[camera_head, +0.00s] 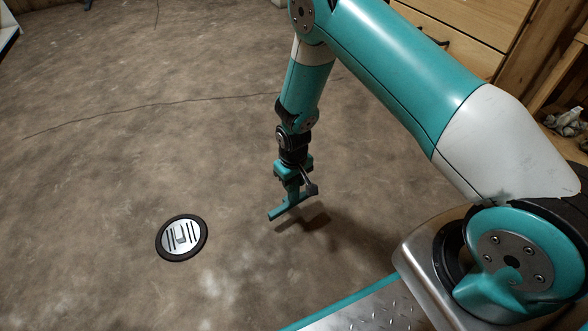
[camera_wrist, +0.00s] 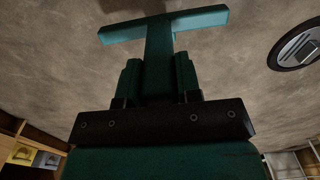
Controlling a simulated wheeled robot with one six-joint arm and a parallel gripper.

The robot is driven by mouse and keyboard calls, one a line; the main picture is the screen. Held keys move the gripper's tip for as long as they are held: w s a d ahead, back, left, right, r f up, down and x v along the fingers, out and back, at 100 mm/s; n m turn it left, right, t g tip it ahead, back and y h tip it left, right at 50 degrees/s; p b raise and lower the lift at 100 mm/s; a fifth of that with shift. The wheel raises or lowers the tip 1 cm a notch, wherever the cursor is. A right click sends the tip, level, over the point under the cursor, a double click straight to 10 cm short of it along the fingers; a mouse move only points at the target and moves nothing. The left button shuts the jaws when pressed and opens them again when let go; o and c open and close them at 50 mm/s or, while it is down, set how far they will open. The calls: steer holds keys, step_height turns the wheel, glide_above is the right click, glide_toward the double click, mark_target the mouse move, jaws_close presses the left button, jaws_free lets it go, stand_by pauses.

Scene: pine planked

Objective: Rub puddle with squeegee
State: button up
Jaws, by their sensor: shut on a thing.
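The squeegee (camera_head: 291,207) is teal with a T-shaped head and hangs from my gripper (camera_head: 292,180). My gripper is shut on its handle, and the head is above the floor with a shadow below it to the right. In the wrist view the squeegee (camera_wrist: 160,28) points away from my gripper (camera_wrist: 158,85), its bar across the top. I cannot make out a puddle for certain; pale patches show on the floor near the bottom of the head view.
A round black-rimmed disc with a silver slotted centre (camera_head: 182,238) lies on the floor left of the squeegee; it also shows in the wrist view (camera_wrist: 297,45). A wooden drawer unit (camera_head: 455,35) stands at the back right. The floor (camera_head: 130,130) to the left is open.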

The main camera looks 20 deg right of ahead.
steer(key=shift+r+p, duration=0.9)
steer(key=shift+r, duration=0.5)
